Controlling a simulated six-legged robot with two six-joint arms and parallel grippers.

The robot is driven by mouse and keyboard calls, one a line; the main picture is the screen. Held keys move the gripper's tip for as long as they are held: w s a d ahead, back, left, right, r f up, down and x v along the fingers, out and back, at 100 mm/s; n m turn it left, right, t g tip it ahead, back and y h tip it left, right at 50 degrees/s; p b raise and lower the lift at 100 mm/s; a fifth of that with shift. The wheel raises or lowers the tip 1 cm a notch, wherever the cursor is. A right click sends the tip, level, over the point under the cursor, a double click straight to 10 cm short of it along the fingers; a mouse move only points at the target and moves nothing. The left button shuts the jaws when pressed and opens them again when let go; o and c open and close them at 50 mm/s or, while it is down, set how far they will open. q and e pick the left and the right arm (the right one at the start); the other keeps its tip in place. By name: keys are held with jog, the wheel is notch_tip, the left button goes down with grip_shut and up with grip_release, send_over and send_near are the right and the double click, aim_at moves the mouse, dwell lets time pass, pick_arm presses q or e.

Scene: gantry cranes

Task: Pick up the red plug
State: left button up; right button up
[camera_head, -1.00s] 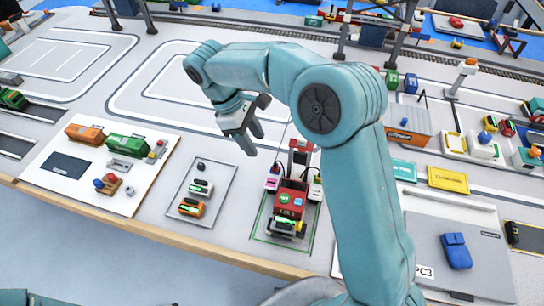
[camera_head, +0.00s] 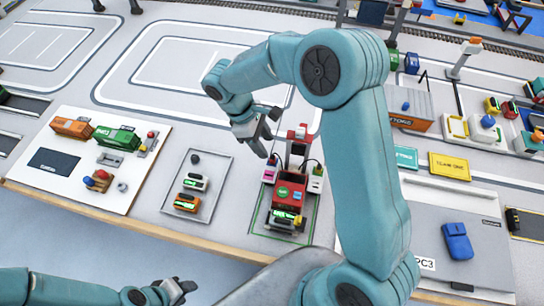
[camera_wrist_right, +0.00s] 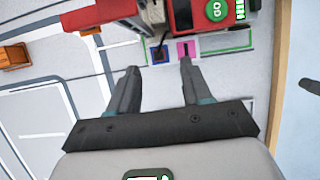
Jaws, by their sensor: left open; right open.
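No piece is clearly the red plug. A red block (camera_head: 298,132) stands at the back of a small red machine (camera_head: 288,192) with a green GO button, and may be it. In the right wrist view a red bar (camera_wrist_right: 100,12) crosses the top left, beside the red machine (camera_wrist_right: 206,14). My right gripper (camera_head: 269,139) is open and empty, just left of the red block. In the wrist view its fingers (camera_wrist_right: 157,68) point toward a pink square (camera_wrist_right: 186,49) and a dark blue square (camera_wrist_right: 158,53). My left gripper (camera_head: 183,287) is open, low in front of the table edge.
A grey tray (camera_head: 218,163) with small orange and white devices lies left of the machine. A white board (camera_head: 62,188) with model trucks is further left. My right arm hides the table to the machine's right. A grey panel with a blue piece (camera_head: 457,241) lies at right.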

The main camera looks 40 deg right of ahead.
aim_at(273, 156)
jog(key=shift+s+d+f, duration=0.15)
jog(key=shift+s+f, duration=0.15)
jog(key=shift+f, duration=0.25)
jog(key=x, duration=0.1)
jog(key=p+x, duration=0.1)
jog(key=x, duration=0.3)
jog(key=shift+w+d, duration=0.1)
jog(key=shift+w, duration=0.15)
jog(key=shift+s, duration=0.1)
grip_shut()
